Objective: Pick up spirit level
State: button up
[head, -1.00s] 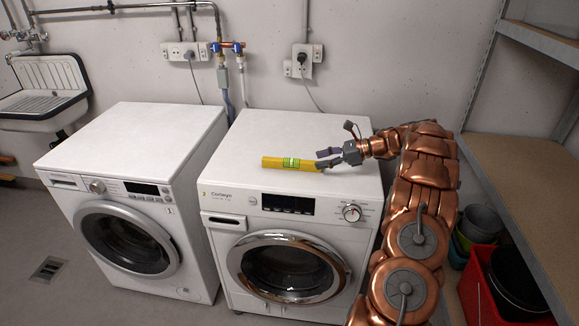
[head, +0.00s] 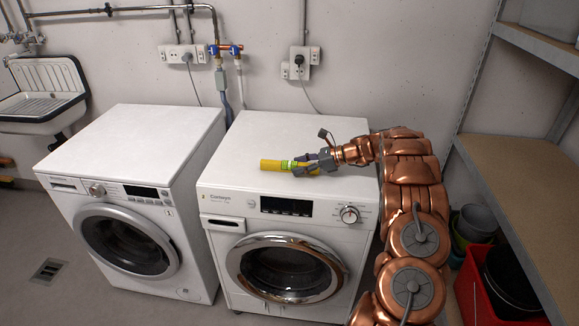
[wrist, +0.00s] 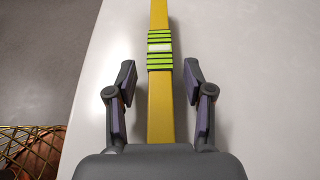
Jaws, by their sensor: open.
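The yellow spirit level (head: 272,165) with a green-striped vial section lies on top of the right washing machine, near its front edge. My gripper (head: 304,163) is at the level's right part, coming from the right. In the wrist view the level (wrist: 159,105) runs lengthwise between the two fingers of my gripper (wrist: 160,90). The fingers are open, with a gap on each side of the level. The green vial section lies just ahead of the fingertips.
The level lies on the right washing machine (head: 228,188). The left washing machine (head: 150,130) stands beside it, its top bare. A shelf (head: 520,170) stands at the right, with a red crate (head: 484,290) and buckets below it. Taps and sockets are on the wall behind.

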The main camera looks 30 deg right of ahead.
grip_shut()
dwell(0.5)
